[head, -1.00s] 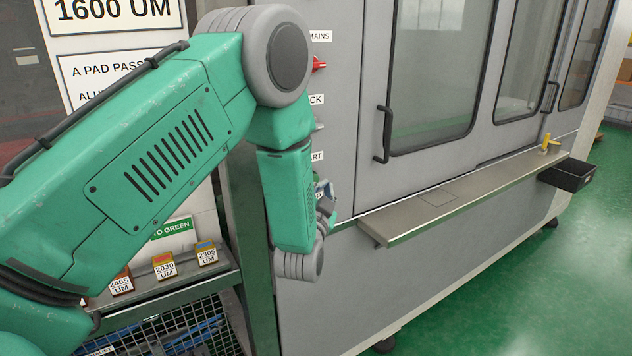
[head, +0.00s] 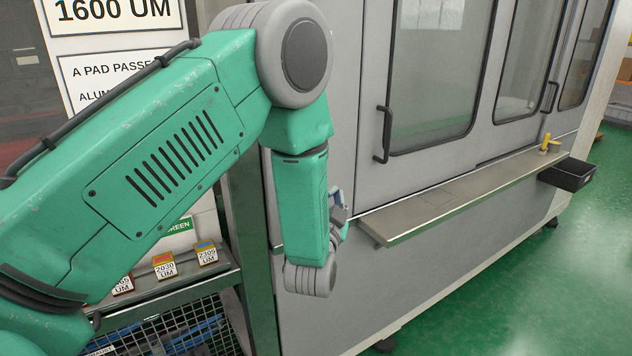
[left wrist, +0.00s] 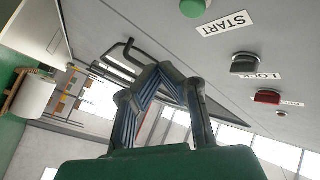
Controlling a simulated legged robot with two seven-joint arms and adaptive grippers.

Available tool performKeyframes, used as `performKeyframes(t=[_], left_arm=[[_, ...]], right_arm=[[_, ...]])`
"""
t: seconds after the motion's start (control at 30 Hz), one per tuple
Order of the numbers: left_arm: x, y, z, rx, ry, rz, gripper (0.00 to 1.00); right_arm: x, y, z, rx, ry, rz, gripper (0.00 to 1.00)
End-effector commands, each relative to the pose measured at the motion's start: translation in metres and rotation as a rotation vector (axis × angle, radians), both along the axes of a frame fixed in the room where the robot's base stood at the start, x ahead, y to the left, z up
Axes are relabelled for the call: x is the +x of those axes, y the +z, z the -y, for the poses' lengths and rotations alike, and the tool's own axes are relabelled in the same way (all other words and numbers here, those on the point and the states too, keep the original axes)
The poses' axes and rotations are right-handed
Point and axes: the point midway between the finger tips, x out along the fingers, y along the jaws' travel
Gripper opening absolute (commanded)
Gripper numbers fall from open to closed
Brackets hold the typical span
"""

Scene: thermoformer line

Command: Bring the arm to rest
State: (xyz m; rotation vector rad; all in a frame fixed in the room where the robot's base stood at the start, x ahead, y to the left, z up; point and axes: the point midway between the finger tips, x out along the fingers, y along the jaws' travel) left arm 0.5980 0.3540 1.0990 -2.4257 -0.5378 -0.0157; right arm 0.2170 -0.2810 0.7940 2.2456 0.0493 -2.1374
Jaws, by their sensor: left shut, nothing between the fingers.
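My left arm, green with grey joints, crosses the head view from the left. Its left gripper (head: 340,212) is partly hidden behind the forearm, in front of the grey machine (head: 345,260) near the shelf's left end. In the left wrist view the gripper (left wrist: 158,72) has its blue-grey fingers drawn together, with nothing held. My right gripper is not in view.
A metal shelf (head: 455,205) runs along the machine, with a yellow handle (head: 548,143) and black bin (head: 568,174) at its far end. Labelled blocks (head: 165,267) sit on a rack at left. In the left wrist view, a START label (left wrist: 225,23) and knobs (left wrist: 246,62) are nearby.

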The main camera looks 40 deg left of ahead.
Motion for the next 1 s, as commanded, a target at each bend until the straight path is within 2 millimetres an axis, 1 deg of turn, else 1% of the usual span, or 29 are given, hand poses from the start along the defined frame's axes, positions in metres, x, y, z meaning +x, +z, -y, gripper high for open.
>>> performKeyframes(t=[0.3, 0.37, 0.43, 0.47, 0.57, 0.6, 0.67, 0.7, 0.77, 0.8, 0.87, 0.9, 0.97, 1.0], left_arm=[[0.000, -0.001, 0.000, -0.002, -0.001, -0.002, 0.00], [-0.002, -0.008, 0.001, -0.011, -0.007, -0.019, 0.00], [-0.006, -0.029, 0.003, -0.040, -0.024, -0.066, 0.00], [-0.010, -0.042, 0.005, -0.059, -0.035, -0.097, 0.00], [-0.030, -0.101, 0.014, -0.152, -0.077, -0.241, 0.00], [-0.042, -0.129, 0.018, -0.198, -0.090, -0.312, 0.00], [-0.064, -0.170, 0.025, -0.271, -0.107, -0.425, 0.00], [-0.080, -0.196, 0.030, -0.318, -0.114, -0.501, 0.00], [-0.108, -0.233, 0.037, -0.388, -0.116, -0.615, 0.00], [-0.129, -0.256, 0.041, -0.434, -0.113, -0.693, 0.00], [-0.162, -0.288, 0.048, -0.500, -0.101, -0.810, 0.00], [-0.185, -0.307, 0.051, -0.543, -0.087, -0.886, 0.00], [-0.222, -0.332, 0.057, -0.604, -0.060, -1.003, 0.00], [-0.247, -0.347, 0.060, -0.641, -0.038, -1.076, 0.00]], right_arm=[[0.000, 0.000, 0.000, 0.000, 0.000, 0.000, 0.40], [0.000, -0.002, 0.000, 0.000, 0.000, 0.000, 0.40], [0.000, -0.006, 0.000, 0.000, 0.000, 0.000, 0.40], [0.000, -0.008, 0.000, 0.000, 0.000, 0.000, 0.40], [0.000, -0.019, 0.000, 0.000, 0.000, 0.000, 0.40], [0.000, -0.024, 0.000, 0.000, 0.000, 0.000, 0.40], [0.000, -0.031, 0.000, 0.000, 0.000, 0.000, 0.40], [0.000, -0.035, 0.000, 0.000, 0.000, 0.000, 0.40], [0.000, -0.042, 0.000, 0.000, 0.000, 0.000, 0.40], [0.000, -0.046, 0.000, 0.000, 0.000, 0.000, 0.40], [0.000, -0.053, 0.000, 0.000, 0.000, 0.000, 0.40], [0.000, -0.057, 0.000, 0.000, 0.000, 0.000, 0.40], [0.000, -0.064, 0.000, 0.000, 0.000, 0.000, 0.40], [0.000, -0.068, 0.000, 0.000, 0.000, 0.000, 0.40]])
